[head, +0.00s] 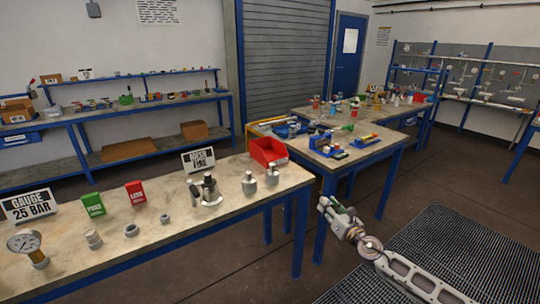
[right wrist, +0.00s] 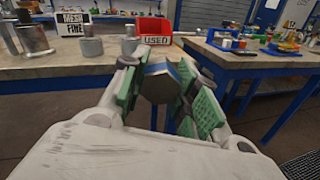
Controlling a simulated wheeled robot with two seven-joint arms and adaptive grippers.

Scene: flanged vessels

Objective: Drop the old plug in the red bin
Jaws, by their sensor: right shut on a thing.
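The red bin (head: 267,151) stands at the far right end of the near table; in the right wrist view the red bin (right wrist: 154,27) carries a "USED" label. My right gripper (head: 335,207) is off the table's right edge, to the right of the bin and apart from it. In the right wrist view, my right gripper (right wrist: 167,92) is shut on a grey hexagonal plug (right wrist: 158,83) between its green pads. The plug is in front of and below the bin in that view. The bin's inside is mostly hidden. My left gripper is not in view.
The near table (head: 150,255) holds a gauge (head: 25,243), several metal fittings, green (head: 93,205) and red (head: 135,193) cards, and a "MESH FINE" sign (head: 198,160). Metal vessels (head: 249,183) stand close to the bin. Another cluttered table (head: 358,153) stands behind. Floor is open between tables.

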